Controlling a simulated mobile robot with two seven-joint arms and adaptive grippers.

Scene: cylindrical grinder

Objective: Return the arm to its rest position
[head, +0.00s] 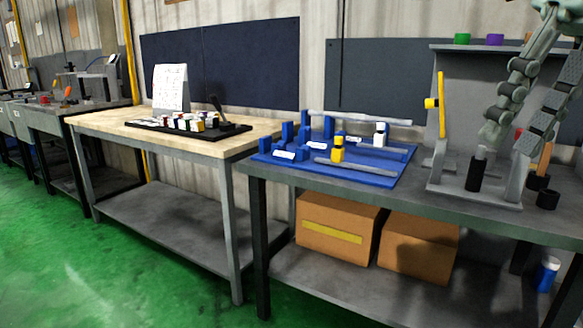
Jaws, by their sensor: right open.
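My right gripper (517,138) hangs down from the top right corner of the head view. Its two grey-green jointed fingers are spread wide apart, with nothing held between them. It shows in front of a grey tool stand (455,120) on the grey workbench (470,212). A dark-handled tool (475,174) stands upright below and to the left of the fingertips. I cannot tell how far the fingers are from the stand. My left gripper is not in view.
A blue fixture board (360,177) with light rods lies on the grey bench. A wooden-topped table (105,124) stands to the left, with a black tray (170,131) and a white sheet (170,88). Cardboard boxes (335,222) sit on the lower shelf. The green floor (130,265) in front looks clear.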

